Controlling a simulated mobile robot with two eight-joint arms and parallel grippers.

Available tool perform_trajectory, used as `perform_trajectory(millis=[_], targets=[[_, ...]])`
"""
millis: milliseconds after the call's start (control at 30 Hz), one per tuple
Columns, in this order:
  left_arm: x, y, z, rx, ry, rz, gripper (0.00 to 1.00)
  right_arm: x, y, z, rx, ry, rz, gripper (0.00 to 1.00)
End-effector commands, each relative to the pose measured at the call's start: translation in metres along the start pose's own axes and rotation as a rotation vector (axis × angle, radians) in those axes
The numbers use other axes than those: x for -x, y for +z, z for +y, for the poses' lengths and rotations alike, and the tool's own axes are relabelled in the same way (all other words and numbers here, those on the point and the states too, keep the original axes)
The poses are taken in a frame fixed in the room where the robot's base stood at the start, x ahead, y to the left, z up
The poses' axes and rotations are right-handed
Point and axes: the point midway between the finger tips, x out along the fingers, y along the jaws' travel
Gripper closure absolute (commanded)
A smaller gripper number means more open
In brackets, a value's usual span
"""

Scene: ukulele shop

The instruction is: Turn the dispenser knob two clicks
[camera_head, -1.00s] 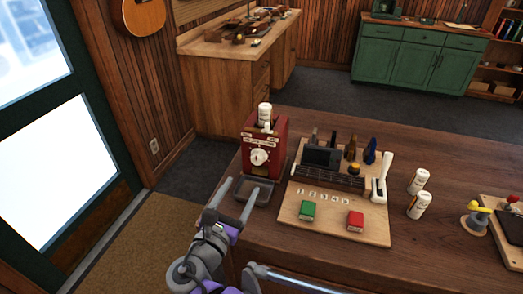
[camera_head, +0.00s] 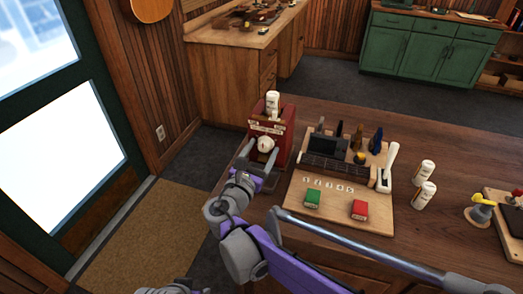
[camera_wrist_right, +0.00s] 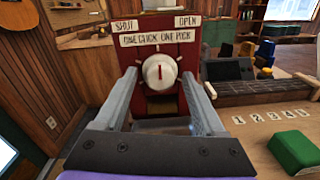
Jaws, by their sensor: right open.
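The red dispenser (camera_head: 287,118) stands at the left end of the wooden table, with a white bottle (camera_head: 272,103) on its top. Its white round knob (camera_wrist_right: 160,71) shows in the right wrist view with a red mark pointing straight up. Labels above it read "SHUT", "OPEN" and "ONE CLICK ONE PICK" (camera_wrist_right: 160,38). My right gripper (camera_head: 261,153) is open in front of the dispenser, with one finger on each side of the knob. In the right wrist view a gap shows between each finger and the knob.
A wooden board (camera_head: 325,213) with a green block (camera_head: 312,198), a red block (camera_head: 359,210) and a tool rack lies right of the dispenser. White bottles (camera_head: 423,194) stand farther right. The door (camera_head: 70,150) is at the left.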

Motion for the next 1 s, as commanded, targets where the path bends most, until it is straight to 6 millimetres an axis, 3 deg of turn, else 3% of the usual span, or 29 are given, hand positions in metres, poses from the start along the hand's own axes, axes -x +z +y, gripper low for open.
perform_trajectory(millis=[67, 467, 1000], targets=[[0.0000, 0.0000, 0.0000, 0.000, 0.000, 0.000, 0.50, 0.0002, 0.0000, 0.0000, 0.000, 0.000, 0.000, 0.28], [0.0000, 0.0000, 0.0000, 0.000, 0.000, 0.000, 0.50, 0.0002, 0.0001, -0.0006, 0.000, -0.002, 0.000, 0.98], [0.0013, -0.0009, 0.0000, 0.000, 0.000, 0.001, 0.50, -0.0005, 0.0010, -0.0009, -0.038, -0.004, 0.000, 1.00]])
